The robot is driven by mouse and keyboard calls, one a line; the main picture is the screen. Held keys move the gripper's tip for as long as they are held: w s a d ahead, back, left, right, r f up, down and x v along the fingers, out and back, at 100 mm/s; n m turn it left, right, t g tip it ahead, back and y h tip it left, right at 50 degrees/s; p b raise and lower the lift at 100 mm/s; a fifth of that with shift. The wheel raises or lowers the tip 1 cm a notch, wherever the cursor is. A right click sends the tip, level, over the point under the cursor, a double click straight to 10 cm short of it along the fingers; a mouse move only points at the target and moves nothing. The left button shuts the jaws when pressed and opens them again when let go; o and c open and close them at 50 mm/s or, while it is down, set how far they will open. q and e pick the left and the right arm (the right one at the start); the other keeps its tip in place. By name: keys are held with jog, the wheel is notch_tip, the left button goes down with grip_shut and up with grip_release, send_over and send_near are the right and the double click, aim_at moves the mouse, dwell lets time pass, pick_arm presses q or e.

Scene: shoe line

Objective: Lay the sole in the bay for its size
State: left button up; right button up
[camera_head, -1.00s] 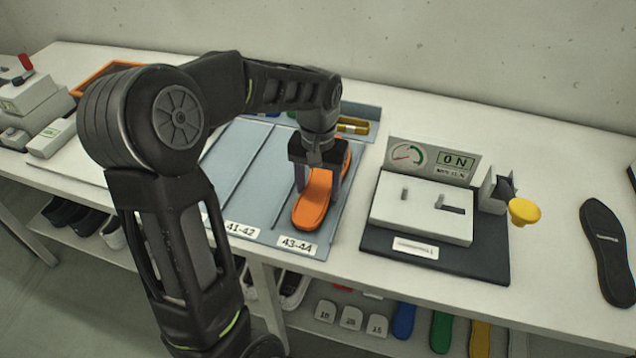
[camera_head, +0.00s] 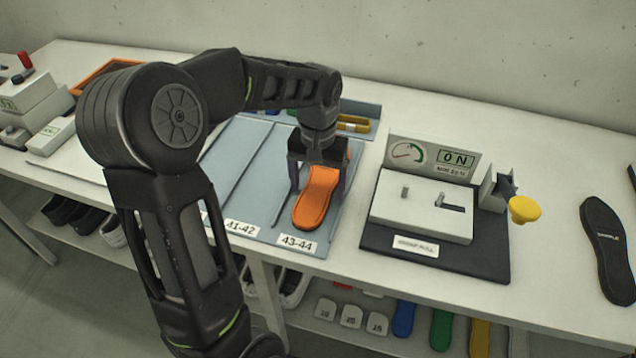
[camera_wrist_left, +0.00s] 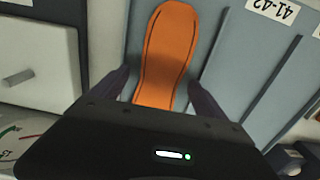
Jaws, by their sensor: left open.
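The orange sole (camera_head: 316,200) lies lengthwise in the bay labelled 43-44 (camera_head: 298,243) of the grey-blue sorting tray (camera_head: 240,180). It also shows in the left wrist view (camera_wrist_left: 165,45). My left gripper (camera_head: 320,185) is over the far part of the sole, pointing down, with its fingers apart on either side of it. In the left wrist view the fingers (camera_wrist_left: 160,90) stand clear of the sole's edges. The sole's far end is hidden beneath the gripper. The right gripper is out of view.
A white and black machine (camera_head: 425,210) with an ON panel and a yellow knob (camera_head: 524,210) stands right of the tray. A black sole (camera_head: 606,245) lies at the far right. An orange-rimmed tray (camera_head: 105,75) is at the back left.

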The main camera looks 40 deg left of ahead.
pick_arm(q)
notch_tip(320, 180, up, 8)
jog(key=shift+f, duration=0.2)
dwell(0.9)
